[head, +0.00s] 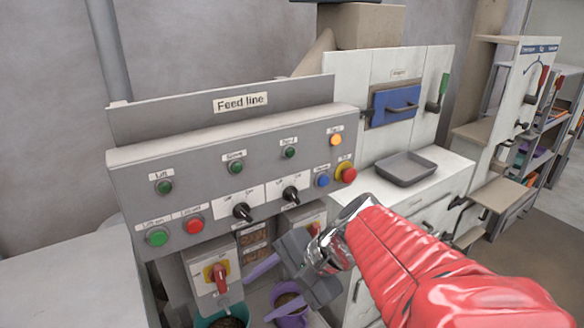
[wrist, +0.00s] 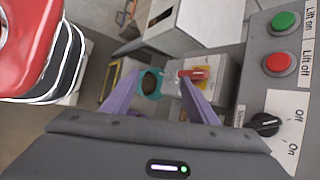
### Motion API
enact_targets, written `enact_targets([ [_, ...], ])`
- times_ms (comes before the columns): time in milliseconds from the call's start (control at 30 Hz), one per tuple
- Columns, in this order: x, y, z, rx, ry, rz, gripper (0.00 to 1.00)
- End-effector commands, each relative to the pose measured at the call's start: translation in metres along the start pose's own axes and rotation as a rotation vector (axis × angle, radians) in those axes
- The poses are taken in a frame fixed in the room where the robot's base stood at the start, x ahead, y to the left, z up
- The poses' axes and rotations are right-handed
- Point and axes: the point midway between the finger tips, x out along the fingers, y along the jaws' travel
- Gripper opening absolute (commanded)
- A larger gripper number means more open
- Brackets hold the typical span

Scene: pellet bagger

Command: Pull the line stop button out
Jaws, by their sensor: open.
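The line stop button appears to be the red mushroom button (head: 346,174) on a yellow base, at the right end of the grey Feed line panel (head: 130,178) in the head view. Its label is too small to read surely, and I cannot tell whether it is pressed in. My gripper (head: 256,300) is open and empty, with purple fingers, below and left of that button and apart from it. In the wrist view my gripper (wrist: 160,74) points past the panel towards a red rotary switch (wrist: 194,74). The stop button is not visible there.
A red Lift off button (head: 194,226), a green Lift on button (head: 157,238) and two black selector knobs (head: 242,212) share the panel. A blue button (head: 322,181) sits close left of the stop button. A grey tray (head: 405,168) stands on the white cabinet at right.

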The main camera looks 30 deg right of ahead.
Motion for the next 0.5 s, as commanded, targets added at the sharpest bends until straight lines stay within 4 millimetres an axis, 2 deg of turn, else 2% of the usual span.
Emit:
enact_targets([
  [133,-0.011,-0.02,-0.026,0.271,-0.067,-0.137,0.53],
  [367,-0.044,-0.033,-0.066,0.613,-0.139,-0.323,0.53],
  [500,-0.071,-0.038,-0.093,0.805,-0.195,-0.45,0.53],
])
